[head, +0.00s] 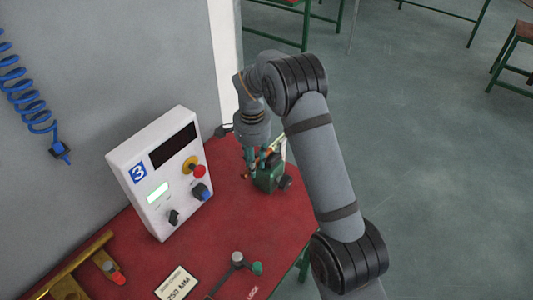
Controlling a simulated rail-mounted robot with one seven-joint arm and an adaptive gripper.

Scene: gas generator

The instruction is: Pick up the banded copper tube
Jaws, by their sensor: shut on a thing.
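My gripper (254,166) points down at the back right of the red table, beside a small dark green block-like fixture (268,180). It is small in the view and partly covered by its own links. A thin copper-orange piece, which looks like the copper tube (276,145), slants at the gripper just above the fixture. The jaws are shut on it. Its bands cannot be made out at this size. I cannot tell whether the tube still touches the fixture.
A white control box (160,172) marked 3 stands left of my gripper, close by. Brass parts (75,270), a label plate (177,284) and a green-knobbed lever (238,260) are at the front of the red table (225,225). A blue coiled hose (28,95) hangs on the wall.

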